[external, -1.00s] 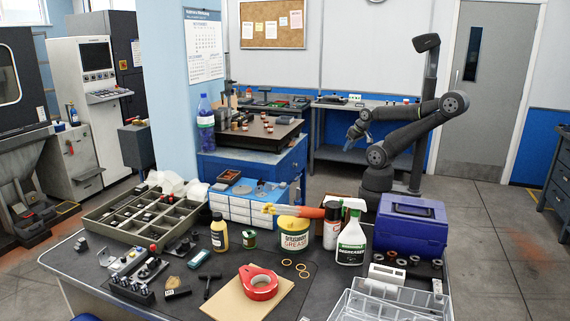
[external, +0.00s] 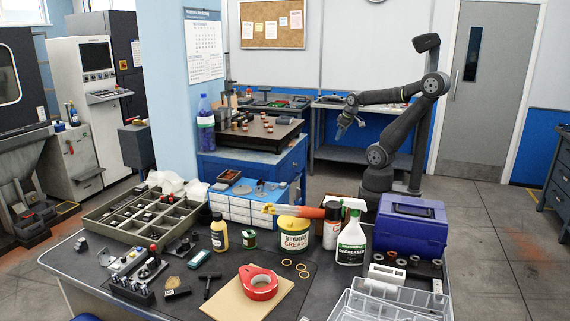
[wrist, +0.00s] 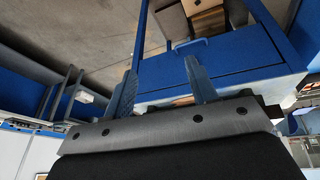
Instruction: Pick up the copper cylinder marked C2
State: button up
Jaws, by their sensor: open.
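Several small copper cylinders (external: 243,127) stand on a dark plate (external: 262,142) on top of a blue cabinet in the external view. They are too small there to read any marking, so I cannot tell which is C2. My gripper (external: 340,136) is in the air to the right of the plate and cabinet, apart from the cylinders. In the wrist view its two blue fingers (wrist: 160,85) are spread, with nothing between them. No copper cylinder can be made out in the wrist view.
The blue cabinet (external: 250,169) with a drawer front also shows in the wrist view (wrist: 220,62). A blue-capped bottle (external: 205,125) stands at its left edge. A tall stand (external: 228,85) rises behind the plate. A cluttered bench (external: 200,284) lies in the foreground.

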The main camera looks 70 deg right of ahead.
jog(key=w+d+r+n+g, duration=0.1)
jog(key=w+d+r+n, duration=0.35)
jog(key=w, duration=0.55)
notch_tip(320, 180, up, 14)
jog(key=n, duration=2.7)
send_over(245, 125)
jog(key=s+a, duration=0.2)
jog(key=s, duration=0.3)
jog(key=shift+t+h, duration=0.3)
jog(key=shift+t, duration=0.2)
jog(key=x, duration=1.2)
jog(key=shift+w+a+r, duration=0.1)
jog(key=shift+w+a, duration=0.05)
jog(key=shift+w, duration=0.05)
jog(key=x, duration=0.5)
jog(key=shift+s, duration=0.2)
jog(key=c, duration=1.1)
grip_shut()
